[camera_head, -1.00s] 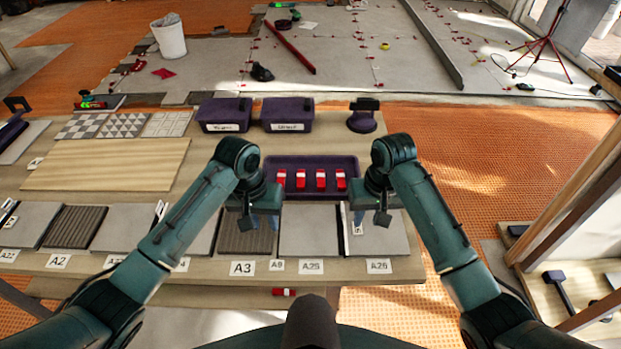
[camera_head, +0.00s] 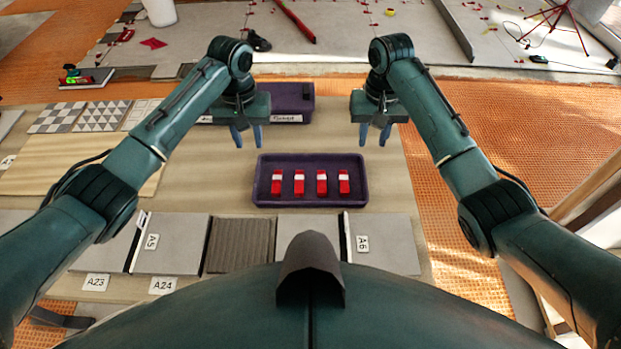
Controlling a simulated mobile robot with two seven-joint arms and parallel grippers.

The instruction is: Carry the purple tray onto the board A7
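The purple tray (camera_head: 262,190) lies flat on the table, holding several red pieces with white bands (camera_head: 321,183). My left gripper (camera_head: 247,136) is open and empty, up and left of the tray's far left corner. My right gripper (camera_head: 374,134) is open and empty, up and right of its far right corner. Neither visibly touches the tray. I see no label A7, so I cannot tell which board it is. Readable labels are A23 (camera_head: 95,282), A24 (camera_head: 163,286), A5 (camera_head: 152,241) and A6 (camera_head: 362,243).
A purple box (camera_head: 290,104) stands behind the tray, partly hidden by my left gripper. Grey and dark ribbed slabs (camera_head: 240,245) line the near side of the table. Patterned panels (camera_head: 100,116) and a long wooden board (camera_head: 40,178) lie at left. Bare tabletop surrounds the tray.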

